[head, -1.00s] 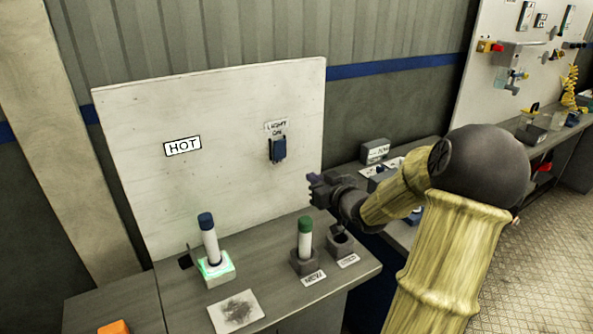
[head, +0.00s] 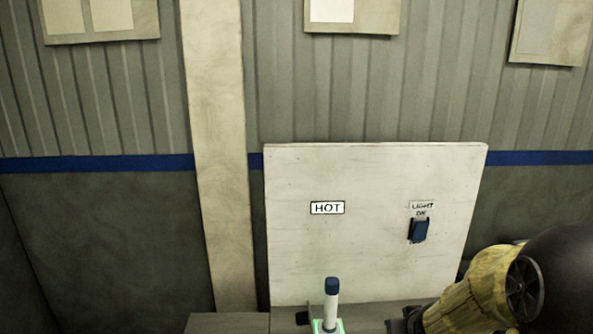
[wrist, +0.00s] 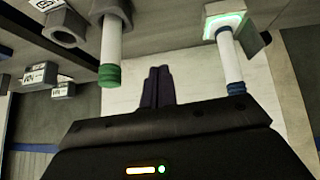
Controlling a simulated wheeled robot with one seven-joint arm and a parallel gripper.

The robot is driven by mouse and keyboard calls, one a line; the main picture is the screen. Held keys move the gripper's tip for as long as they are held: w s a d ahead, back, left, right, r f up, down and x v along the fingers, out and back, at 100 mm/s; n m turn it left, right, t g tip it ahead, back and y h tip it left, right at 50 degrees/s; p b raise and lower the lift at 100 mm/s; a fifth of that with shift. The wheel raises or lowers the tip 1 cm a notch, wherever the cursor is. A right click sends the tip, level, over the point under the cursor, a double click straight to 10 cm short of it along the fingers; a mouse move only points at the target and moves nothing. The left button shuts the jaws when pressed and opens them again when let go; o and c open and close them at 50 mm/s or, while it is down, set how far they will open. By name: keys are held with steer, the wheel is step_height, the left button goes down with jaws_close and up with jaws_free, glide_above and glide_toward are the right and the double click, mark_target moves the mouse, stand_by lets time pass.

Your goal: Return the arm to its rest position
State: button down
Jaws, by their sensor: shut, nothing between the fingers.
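My arm (head: 470,305) reaches in from the lower right of the head view, its yellow sleeve and dark joint showing. My gripper is mostly cut off there by the bottom edge. In the wrist view, the two dark fingers of my gripper (wrist: 158,86) are together, with nothing between them. They point toward the white board, between a green-capped white tube (wrist: 111,45) and a blue-capped white tube (wrist: 230,60), apart from both in the picture.
The blue-capped tube (head: 331,300) stands in a green-lit holder (head: 327,326) before the white board (head: 375,170). The board bears a HOT sign (head: 327,208) and a blue light switch (head: 418,231). An empty holder (wrist: 66,27) shows in the wrist view. The wall is behind.

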steer(key=s+a+g, duration=0.2)
steer(key=s+a, duration=0.2)
steer(key=s, duration=0.2)
steer(key=s+a+g+p, duration=0.1)
steer(key=s+a+g, duration=0.2)
steer(key=s, duration=0.4)
steer(key=shift+a+f+y, duration=0.3)
steer(key=shift+a+y, duration=0.1)
steer(key=shift+a, duration=0.45)
